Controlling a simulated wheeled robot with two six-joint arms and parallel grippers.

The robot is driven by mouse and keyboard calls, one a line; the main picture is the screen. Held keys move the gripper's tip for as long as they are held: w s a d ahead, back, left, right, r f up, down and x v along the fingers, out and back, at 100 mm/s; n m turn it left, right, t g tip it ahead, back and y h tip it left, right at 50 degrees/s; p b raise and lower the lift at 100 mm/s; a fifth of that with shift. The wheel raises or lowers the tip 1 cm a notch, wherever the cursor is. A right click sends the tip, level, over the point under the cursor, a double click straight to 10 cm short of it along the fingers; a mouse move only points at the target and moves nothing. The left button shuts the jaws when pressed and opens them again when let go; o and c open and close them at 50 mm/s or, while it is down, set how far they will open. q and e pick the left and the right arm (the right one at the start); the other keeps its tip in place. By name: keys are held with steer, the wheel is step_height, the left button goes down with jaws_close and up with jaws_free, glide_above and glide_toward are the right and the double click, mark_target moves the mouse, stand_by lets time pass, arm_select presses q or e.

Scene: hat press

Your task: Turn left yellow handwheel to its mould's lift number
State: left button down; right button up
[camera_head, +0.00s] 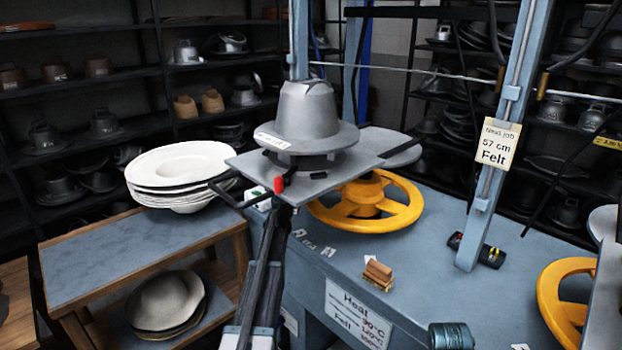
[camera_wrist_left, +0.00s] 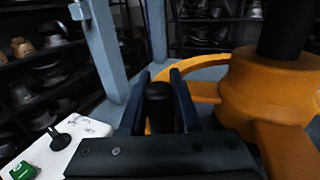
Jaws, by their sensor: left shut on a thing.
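The left yellow handwheel (camera_head: 406,214) lies flat on the blue bench under a grey plate (camera_head: 345,178). Its hub and spokes also show large at the right of the left wrist view (camera_wrist_left: 262,88). My left gripper (camera_wrist_left: 159,90) is shut on a black upright knob (camera_wrist_left: 159,94), one finger on each side, beside the wheel rim. In the head view my left arm rises from the bottom; the fingertips cannot be made out there. A grey metal hat mould (camera_head: 307,112) stands on the plate. Its white label (camera_head: 272,140) is too small to read. My right gripper is out of view.
A card (camera_head: 495,143) reads "Next job 57 cm Felt". A second yellow handwheel (camera_head: 551,303) is at the right edge. A wooden brush (camera_head: 377,273) lies on the bench. White hat bodies (camera_head: 180,165) are stacked on the left side table (camera_head: 85,270). Blue posts flank the press.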

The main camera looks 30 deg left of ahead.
arm_select(q)
steer(key=shift+w+d, duration=0.35)
steer(key=shift+d, duration=0.3)
steer(key=c, duration=1)
jaws_free()
steer(key=o, duration=0.4)
steer(key=shift+w+d+h, duration=0.15)
steer(key=shift+d+h, duration=0.1)
steer(key=shift+h, duration=0.05)
steer(key=shift+c, duration=0.2)
steer(key=shift+a, duration=0.1)
steer(key=shift+a, duration=0.2)
steer(key=shift+s, duration=0.2)
steer(key=s, duration=1.3)
steer(key=shift+s+d, duration=0.25)
steer(key=shift+s, duration=0.15)
